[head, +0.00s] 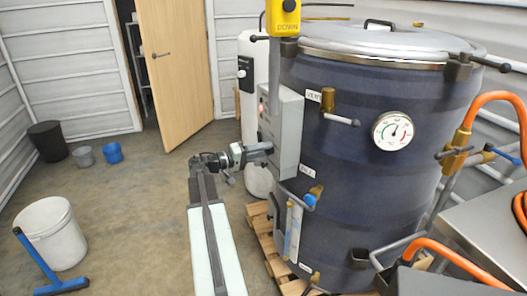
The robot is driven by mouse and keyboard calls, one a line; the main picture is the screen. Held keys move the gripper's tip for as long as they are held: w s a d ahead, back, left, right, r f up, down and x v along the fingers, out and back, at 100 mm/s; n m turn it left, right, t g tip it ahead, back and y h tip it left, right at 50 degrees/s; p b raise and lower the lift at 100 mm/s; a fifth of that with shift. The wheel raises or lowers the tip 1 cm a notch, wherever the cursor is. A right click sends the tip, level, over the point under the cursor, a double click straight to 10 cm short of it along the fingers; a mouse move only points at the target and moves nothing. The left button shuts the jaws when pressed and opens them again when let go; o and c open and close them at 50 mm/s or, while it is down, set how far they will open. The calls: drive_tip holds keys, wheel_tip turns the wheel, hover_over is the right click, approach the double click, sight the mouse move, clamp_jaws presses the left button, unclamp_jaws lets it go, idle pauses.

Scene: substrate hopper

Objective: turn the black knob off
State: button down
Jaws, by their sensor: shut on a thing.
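My gripper (261,150) reaches in from the left to the left face of the grey control box (287,135), which is mounted on the large dark blue tank (345,160). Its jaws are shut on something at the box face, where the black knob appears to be. The fingers hide the knob, so its shape and turned position cannot be told. A small reddish-orange light (262,109) shows on the box face above the gripper.
A yellow pendant marked DOWN (284,18) hangs above the box. A brass vent valve (327,100) and a gauge (392,131) sit on the tank. A pallet (262,232) lies below. A white bucket (52,235) stands at left; the middle floor is clear.

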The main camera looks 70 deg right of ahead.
drive_tip(key=shift+w+n, duration=0.1)
drive_tip(key=shift+n, duration=0.3)
drive_tip(key=c, duration=0.9)
unclamp_jaws()
drive_tip(key=v, duration=0.7)
drive_tip(key=shift+w+a, duration=0.25)
drive_tip(key=shift+a, duration=0.1)
drive_tip(key=shift+w, duration=0.1)
